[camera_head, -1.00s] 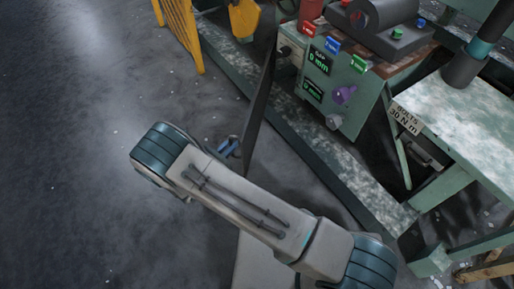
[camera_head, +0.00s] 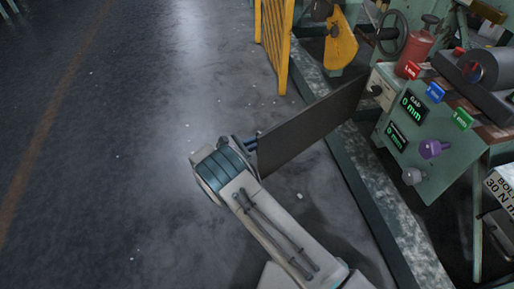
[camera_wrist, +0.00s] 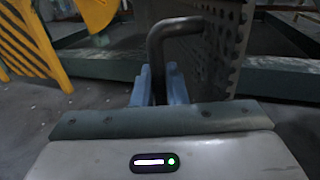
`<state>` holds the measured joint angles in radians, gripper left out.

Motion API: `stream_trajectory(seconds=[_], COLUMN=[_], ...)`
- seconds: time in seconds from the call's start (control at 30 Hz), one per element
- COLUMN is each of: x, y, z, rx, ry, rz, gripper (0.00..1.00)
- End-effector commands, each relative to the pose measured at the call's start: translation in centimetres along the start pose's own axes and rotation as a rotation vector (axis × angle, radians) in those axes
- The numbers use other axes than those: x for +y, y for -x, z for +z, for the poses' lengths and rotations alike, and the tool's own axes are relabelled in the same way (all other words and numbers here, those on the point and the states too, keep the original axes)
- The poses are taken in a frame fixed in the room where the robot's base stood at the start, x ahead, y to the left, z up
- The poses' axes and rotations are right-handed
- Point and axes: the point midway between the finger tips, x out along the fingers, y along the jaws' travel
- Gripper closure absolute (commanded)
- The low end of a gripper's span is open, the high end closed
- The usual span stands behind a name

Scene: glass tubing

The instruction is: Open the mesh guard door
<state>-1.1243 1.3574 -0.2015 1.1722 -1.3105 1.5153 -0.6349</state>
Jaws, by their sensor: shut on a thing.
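The mesh guard door (camera_head: 312,124) is a dark flat panel standing out from the front of the green machine, its far end near the control box. In the wrist view the door (camera_wrist: 229,40) shows as a perforated plate with a bent grey bar handle (camera_wrist: 176,28). My gripper (camera_head: 250,141) is at the door's outer end. In the wrist view its blue fingers (camera_wrist: 158,88) are closed around the lower part of the handle. The handle's lower end is hidden between the fingers.
The green machine carries a control panel (camera_head: 405,118) with displays, coloured tags and a purple knob (camera_head: 432,149). A yellow slatted guard (camera_head: 274,40) stands behind the door. A base rail (camera_head: 372,190) runs along the machine. The floor at left is clear.

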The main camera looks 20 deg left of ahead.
Motion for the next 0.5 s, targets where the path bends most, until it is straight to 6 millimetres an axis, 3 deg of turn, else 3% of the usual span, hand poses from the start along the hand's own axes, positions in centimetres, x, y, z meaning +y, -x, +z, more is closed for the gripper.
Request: stream_trajectory(seconds=[0.43, 0.47, 0.5], x=[0.08, 0.07, 0.08], y=[-0.65, -0.66, -0.64], z=[0.01, 0.01, 0.02], rx=[-0.003, -0.003, -0.004], ry=[0.002, 0.002, 0.001], rz=[-0.008, -0.008, -0.008], gripper=[1.0, 0.82, 0.71])
